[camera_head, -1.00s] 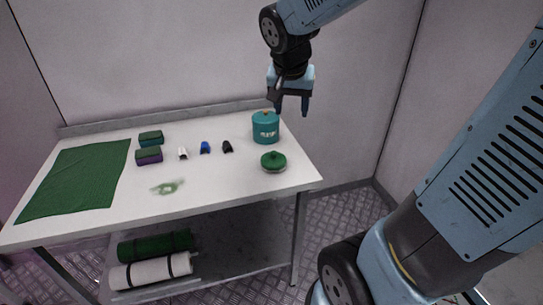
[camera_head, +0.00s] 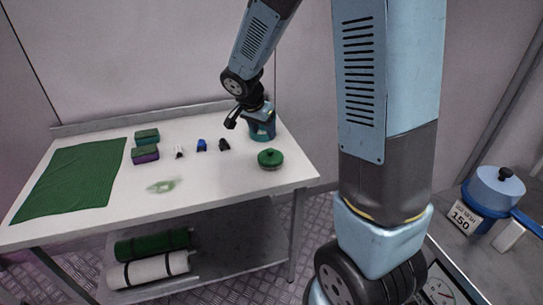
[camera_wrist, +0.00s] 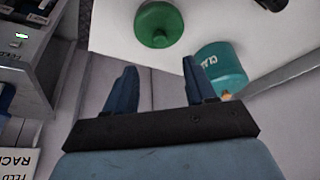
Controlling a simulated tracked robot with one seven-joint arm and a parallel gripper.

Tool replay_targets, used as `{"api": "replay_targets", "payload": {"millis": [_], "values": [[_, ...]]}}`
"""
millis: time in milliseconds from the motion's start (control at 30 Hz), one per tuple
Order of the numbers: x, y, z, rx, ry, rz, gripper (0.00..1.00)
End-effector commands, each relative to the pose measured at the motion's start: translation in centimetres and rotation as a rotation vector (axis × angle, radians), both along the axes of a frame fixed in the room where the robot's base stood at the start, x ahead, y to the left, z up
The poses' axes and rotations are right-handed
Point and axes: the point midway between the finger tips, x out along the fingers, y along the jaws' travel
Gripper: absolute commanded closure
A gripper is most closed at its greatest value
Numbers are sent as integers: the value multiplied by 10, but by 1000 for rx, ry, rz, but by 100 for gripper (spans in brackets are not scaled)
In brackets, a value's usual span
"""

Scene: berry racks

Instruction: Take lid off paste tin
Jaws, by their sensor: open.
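A low, round green tin with a knobbed green lid (camera_head: 270,157) sits near the table's right end; the lid is on. It also shows at the top of the wrist view (camera_wrist: 158,24). A taller teal canister (camera_head: 262,134) with a label starting "CLA" stands behind it, and in the wrist view (camera_wrist: 222,66) it lies just beyond my right finger. I cannot read which is the paste tin. My gripper (camera_wrist: 160,85) is open with nothing between its fingers. In the head view it is over or close by the canister and partly hides it; contact cannot be told.
A green cloth (camera_head: 75,180), two sponges (camera_head: 145,154), several small clips (camera_head: 202,145) and a greenish smear (camera_head: 162,186) are on the white table. Rolls (camera_head: 150,268) lie on the lower shelf. A blue lidded pot (camera_head: 492,190) stands at the far right by a "150" sign.

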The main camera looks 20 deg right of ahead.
Motion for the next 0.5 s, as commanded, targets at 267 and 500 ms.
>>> {"api": "replay_targets", "payload": {"millis": [267,500], "values": [[10,-12,-37,0,1,0,45],[12,-16,-48,1,0,-1,45]]}}
